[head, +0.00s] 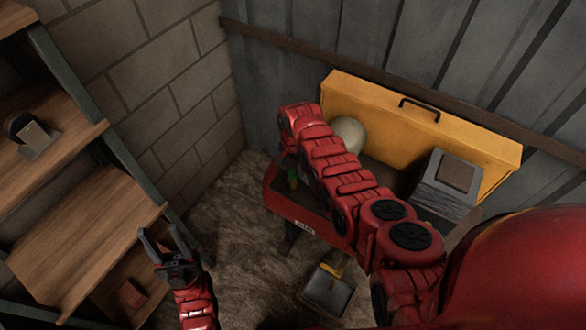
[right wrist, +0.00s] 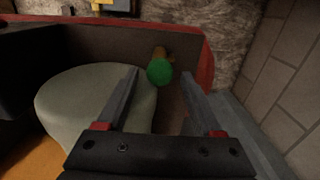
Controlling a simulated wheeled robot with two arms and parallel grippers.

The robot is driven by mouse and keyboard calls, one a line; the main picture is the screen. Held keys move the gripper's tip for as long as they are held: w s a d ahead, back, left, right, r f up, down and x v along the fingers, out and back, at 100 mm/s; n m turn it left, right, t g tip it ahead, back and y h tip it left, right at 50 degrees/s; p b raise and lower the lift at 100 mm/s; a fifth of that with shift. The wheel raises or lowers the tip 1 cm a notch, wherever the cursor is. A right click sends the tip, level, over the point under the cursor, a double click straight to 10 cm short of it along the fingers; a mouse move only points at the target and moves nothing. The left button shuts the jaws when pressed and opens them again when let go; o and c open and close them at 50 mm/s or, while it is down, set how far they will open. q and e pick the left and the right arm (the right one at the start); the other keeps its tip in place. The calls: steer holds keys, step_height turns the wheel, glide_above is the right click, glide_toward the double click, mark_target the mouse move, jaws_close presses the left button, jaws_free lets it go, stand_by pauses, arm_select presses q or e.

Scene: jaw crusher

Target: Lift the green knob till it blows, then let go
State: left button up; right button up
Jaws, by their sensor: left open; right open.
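The green knob (right wrist: 160,72) is a small round ball on a brownish stem inside the dark, red-edged machine body. In the right wrist view, it appears between the fingertips of my right gripper (right wrist: 160,84), which is open around its line of sight; I cannot tell whether the fingers reach it. My left gripper (head: 168,246) is open and empty, in front of the shelves and away from the machine.
A pale rounded body (right wrist: 95,108) stands beside the knob. The yellow panel (head: 385,115) with a black handle stands behind the machine, with a grey block (head: 450,185) to the right. A dark pan (head: 328,292) lies on the floor. Wooden shelves (head: 75,225) stand at left.

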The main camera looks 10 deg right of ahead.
steer(key=shift+f, duration=0.45)
jaws_close()
stand_by(1.3)
